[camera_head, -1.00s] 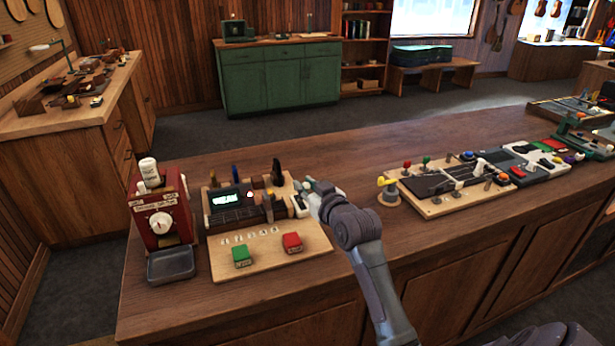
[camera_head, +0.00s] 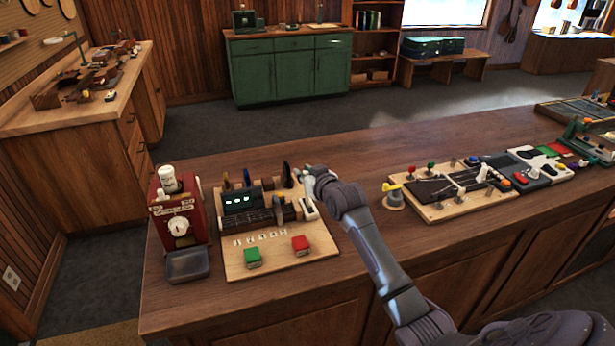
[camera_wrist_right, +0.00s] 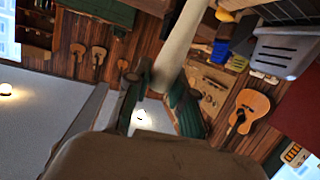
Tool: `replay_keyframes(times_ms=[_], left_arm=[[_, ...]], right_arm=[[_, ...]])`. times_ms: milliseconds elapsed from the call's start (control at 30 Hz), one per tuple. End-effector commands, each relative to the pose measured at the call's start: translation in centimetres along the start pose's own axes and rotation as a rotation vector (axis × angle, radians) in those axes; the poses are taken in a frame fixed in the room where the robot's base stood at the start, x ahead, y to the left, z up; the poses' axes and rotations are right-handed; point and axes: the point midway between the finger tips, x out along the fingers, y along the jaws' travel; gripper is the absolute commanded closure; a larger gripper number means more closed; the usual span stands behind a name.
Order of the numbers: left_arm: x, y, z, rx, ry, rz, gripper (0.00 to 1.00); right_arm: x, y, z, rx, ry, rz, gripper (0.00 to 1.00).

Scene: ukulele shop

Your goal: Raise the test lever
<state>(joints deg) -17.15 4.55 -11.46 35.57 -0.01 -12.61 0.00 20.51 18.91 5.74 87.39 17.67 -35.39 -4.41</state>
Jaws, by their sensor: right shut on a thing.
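The test board (camera_head: 285,263) lies on the wooden bench, with a small lit display (camera_head: 241,200), a green button block (camera_head: 253,257) and a red button block (camera_head: 301,245). My right gripper (camera_head: 308,175) is at the board's back right corner, above a white switch-like part (camera_head: 309,209). In the right wrist view my right gripper (camera_wrist_right: 155,100) is shut on a pale rod (camera_wrist_right: 181,42), which looks like the test lever. In the head view the gripper hides most of the lever. My left gripper is not in view.
A red box with a dial (camera_head: 178,226) and a grey tray (camera_head: 188,264) stand left of the board. A second board with levers (camera_head: 440,208) and a yellow-handled part (camera_head: 392,194) stand to the right. The bench between is clear except for my right arm.

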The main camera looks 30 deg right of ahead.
Motion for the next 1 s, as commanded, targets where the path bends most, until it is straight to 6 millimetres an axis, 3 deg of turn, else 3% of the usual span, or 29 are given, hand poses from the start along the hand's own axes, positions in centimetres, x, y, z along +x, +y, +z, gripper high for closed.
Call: replay_keyframes(times_ms=[767,800,933,1000], left_arm=[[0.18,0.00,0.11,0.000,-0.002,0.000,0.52],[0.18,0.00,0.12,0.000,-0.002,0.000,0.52],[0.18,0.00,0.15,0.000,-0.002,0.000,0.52],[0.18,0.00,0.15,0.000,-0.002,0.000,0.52]], right_arm=[[1.04,0.35,-0.17,-0.003,0.006,0.004,1.00],[1.04,0.34,-0.16,-0.003,0.006,0.004,0.76],[1.03,0.31,-0.10,-0.002,0.005,0.003,0.54],[1.03,0.27,-0.06,-0.002,0.003,0.003,0.52]])
